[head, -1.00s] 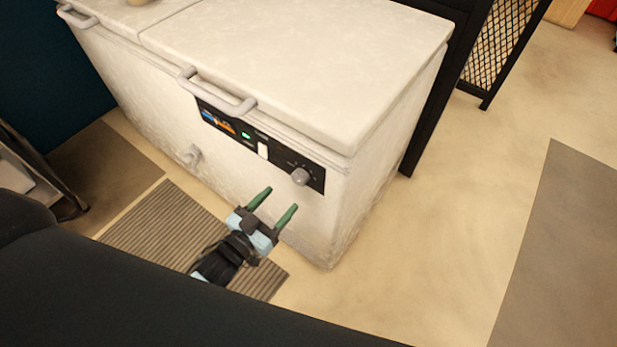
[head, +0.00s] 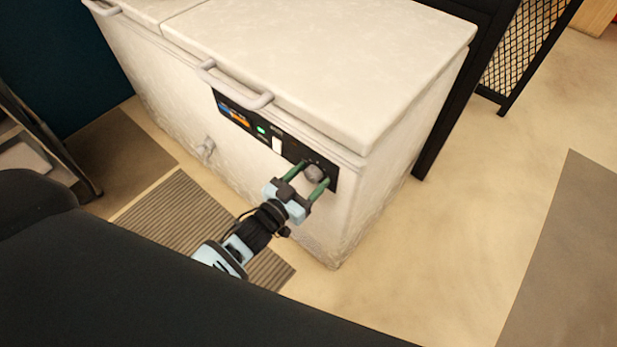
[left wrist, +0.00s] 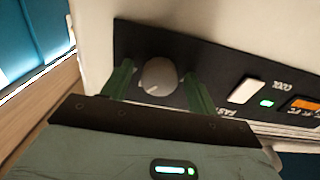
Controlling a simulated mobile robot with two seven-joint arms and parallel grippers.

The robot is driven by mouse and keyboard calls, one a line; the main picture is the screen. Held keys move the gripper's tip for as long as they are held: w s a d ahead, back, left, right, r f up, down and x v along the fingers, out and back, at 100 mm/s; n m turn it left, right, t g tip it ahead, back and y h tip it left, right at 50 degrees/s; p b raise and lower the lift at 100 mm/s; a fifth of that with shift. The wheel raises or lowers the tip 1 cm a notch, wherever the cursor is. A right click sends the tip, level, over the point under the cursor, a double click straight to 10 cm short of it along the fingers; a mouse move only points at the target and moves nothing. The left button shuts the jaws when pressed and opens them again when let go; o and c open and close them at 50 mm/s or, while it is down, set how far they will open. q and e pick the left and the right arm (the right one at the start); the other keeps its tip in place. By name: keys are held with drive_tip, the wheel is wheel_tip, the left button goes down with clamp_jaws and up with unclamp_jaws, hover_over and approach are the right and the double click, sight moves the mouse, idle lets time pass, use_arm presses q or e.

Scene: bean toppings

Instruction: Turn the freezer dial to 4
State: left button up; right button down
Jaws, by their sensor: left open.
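The white chest freezer (head: 290,85) has a black control panel (head: 236,117) on its front. The grey round freezer dial (head: 313,173) is at the panel's right end in the head view. In the left wrist view the dial (left wrist: 159,76) shows a pale pointer line on its face; the numbers around it cannot be read. My left gripper (head: 311,174) is open, with its green fingers on either side of the dial. In the left wrist view my left gripper (left wrist: 156,80) shows gaps between fingers and dial. My right gripper is out of view.
A white switch (head: 277,145) and a green light (head: 261,130) sit on the panel left of the dial. A handle (head: 234,90) sticks out above. A black mesh-sided frame (head: 512,50) stands right of the freezer. Floor at the right is clear.

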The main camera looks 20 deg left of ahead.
use_arm(q)
drive_tip(key=c, duration=1)
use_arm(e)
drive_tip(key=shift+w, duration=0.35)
use_arm(q)
drive_tip(key=m, duration=0.3)
drive_tip(key=shift+m, duration=1.2)
drive_tip(key=shift+a+m, duration=0.1)
drive_tip(key=shift+m, duration=1.1)
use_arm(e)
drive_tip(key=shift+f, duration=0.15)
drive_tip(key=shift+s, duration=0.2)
